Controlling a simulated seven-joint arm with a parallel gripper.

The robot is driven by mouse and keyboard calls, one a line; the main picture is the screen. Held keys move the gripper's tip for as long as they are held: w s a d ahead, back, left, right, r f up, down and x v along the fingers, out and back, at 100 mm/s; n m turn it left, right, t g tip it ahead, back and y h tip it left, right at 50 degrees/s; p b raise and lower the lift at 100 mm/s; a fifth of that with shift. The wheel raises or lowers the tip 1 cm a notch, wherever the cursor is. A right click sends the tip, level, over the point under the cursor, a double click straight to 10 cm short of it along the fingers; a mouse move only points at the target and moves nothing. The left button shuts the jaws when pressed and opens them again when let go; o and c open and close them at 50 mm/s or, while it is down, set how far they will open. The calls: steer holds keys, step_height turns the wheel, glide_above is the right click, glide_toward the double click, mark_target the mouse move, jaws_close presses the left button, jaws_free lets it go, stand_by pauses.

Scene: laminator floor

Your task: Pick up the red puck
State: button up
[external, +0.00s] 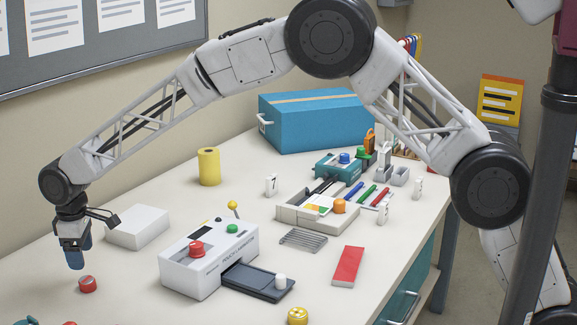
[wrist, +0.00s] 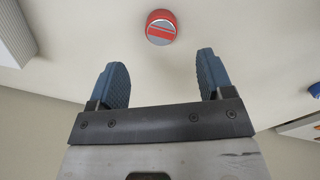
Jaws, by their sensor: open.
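The red puck (external: 88,284) lies on the white table at the lower left of the external view. In the wrist view the puck (wrist: 161,27) shows near the top middle, with a grey disc and a red bar on its top. My gripper (external: 76,262) points down above the table, just up and left of the puck in the external view. In the wrist view my gripper (wrist: 165,80) has its two blue fingers apart with nothing between them. The puck lies beyond the fingertips, roughly in line with the gap.
A white block (external: 137,228) lies right of my gripper. The pouch laminator (external: 208,262) stands farther right, with a dark tray at its front. A yellow roll (external: 209,167) and a blue box (external: 312,122) stand farther back. Bare table surrounds the puck.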

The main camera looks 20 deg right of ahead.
mark_target(87, 280)
steer(key=shift+f, duration=1.3)
steer(key=shift+d+f, duration=0.1)
steer(key=shift+f, duration=2.5)
steer(key=c, duration=1)
steer(key=shift+r, duration=0.15)
